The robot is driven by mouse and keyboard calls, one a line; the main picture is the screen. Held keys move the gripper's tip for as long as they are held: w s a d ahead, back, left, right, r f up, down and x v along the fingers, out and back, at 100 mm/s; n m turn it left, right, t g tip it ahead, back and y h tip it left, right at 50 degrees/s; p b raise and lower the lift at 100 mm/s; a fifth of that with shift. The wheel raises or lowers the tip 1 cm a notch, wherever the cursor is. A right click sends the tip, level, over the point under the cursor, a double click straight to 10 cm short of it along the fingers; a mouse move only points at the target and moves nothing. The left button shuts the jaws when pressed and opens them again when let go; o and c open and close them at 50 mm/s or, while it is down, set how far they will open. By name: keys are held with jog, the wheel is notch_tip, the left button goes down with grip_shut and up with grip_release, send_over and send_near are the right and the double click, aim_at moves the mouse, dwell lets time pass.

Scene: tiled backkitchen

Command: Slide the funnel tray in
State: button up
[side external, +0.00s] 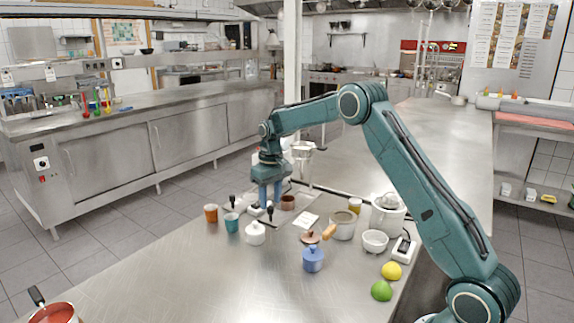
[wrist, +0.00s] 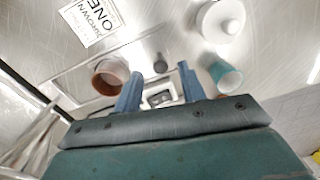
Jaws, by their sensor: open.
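My gripper (side external: 265,203) points down over the near metal counter, its two blue fingers apart. In the wrist view the gripper (wrist: 157,78) shows a small white-and-dark block (wrist: 160,98) between the fingers, with no visible grip on it. A black knob (wrist: 160,62) stands just beyond the fingertips. A metal funnel (side external: 303,149) stands upright behind the gripper. I cannot tell which flat piece is the funnel tray; the arm and fingers hide part of this area.
A blue jar (side external: 313,259), bowl (side external: 375,241) and fruit (side external: 382,290) stand right.

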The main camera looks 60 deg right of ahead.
jog(key=shift+f, duration=1.1)
grip_shut()
